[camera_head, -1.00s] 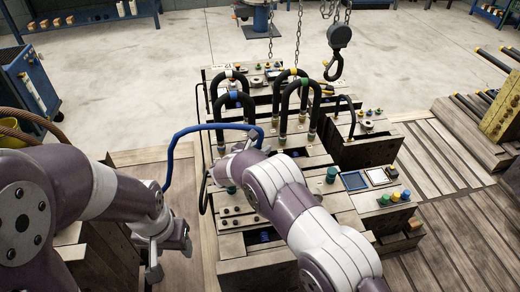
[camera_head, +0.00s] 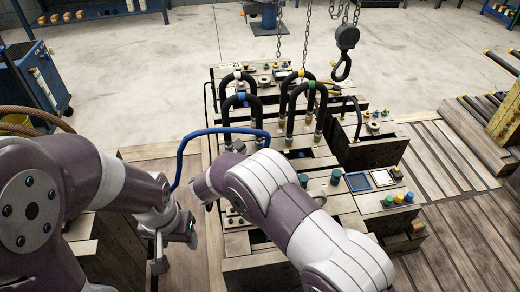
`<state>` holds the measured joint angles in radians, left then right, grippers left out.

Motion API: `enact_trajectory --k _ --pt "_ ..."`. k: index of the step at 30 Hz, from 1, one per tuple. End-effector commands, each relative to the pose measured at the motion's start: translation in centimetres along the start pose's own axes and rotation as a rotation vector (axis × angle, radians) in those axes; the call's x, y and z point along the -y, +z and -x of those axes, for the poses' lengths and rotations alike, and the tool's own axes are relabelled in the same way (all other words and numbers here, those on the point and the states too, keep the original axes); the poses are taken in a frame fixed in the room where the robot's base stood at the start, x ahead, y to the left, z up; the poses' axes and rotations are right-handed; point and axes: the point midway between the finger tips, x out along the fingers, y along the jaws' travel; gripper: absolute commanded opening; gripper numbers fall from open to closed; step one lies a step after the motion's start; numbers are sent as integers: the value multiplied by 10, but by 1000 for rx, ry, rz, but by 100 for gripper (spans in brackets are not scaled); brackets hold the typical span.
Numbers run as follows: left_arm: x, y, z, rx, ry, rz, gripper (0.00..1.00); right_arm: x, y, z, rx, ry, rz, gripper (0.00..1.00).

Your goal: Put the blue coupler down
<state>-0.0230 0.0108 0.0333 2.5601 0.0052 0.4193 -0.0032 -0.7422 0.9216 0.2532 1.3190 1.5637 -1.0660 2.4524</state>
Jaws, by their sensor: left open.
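A blue hose (camera_head: 186,150) arches over the left side of the mould blocks. Its right end is near the grey fittings behind my right arm. A blue band (camera_head: 242,96) shows on one black hose loop, and a small blue piece (camera_head: 300,154) sits in a mould recess. I cannot tell which blue part is the coupler. My left gripper (camera_head: 176,249) is open, pointing down at the left of the blocks, and no object shows between its fingers. My right arm crosses the front blocks and hides its own gripper.
Mould blocks (camera_head: 262,265) with black hose loops (camera_head: 285,110) fill the middle. A crane hook (camera_head: 343,65) hangs on chains at the back. Planks (camera_head: 455,165) lie right; a blue cart (camera_head: 38,85) stands left.

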Motion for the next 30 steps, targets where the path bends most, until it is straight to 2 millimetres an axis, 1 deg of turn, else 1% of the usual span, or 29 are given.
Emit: enact_trajectory --k 1,3,5,9,11,13,14,15,16,17,18,20,21,23,24,26,27,30 --pt "0 0 1 0 0 0 58 0 1 6 1 1 0 58" --pt "0 0 1 0 0 0 58 0 0 12 1 0 0 58" --pt "0 0 1 0 0 0 58 0 0 14 0 0 0 58" --pt "0 0 1 0 0 0 58 0 2 14 0 3 10 58" --pt "0 0 1 0 0 0 58 1 10 9 -6 31 75 58" --pt "0 0 1 0 0 0 58 3 30 0 -17 112 272 58" --pt "0 0 1 0 0 0 58 6 41 -4 -20 164 404 58" --pt "0 0 1 0 0 0 58 13 55 -8 -19 249 617 58" --pt "0 0 1 0 0 0 58 22 64 -10 -14 320 803 58" --pt "0 0 1 0 0 0 58 33 71 -9 -2 397 1002 58" --pt "0 0 1 0 0 0 58 54 74 -4 19 503 1278 58" --pt "0 0 1 0 0 0 58 93 71 11 68 674 1689 58" --pt "0 0 1 0 0 0 58 125 64 26 110 798 1955 58" --pt "0 0 1 0 0 0 58 176 49 52 186 1002 2317 58" --pt "0 0 1 0 0 0 58 209 38 70 242 1141 2514 58" --pt "0 0 1 0 0 0 58 252 24 94 327 1333 2732 58" --pt "0 0 1 0 0 0 58 275 16 108 -364 -1390 -2721 58" --pt "0 0 1 0 0 0 58 315 4 134 -398 -1370 -2444 58"
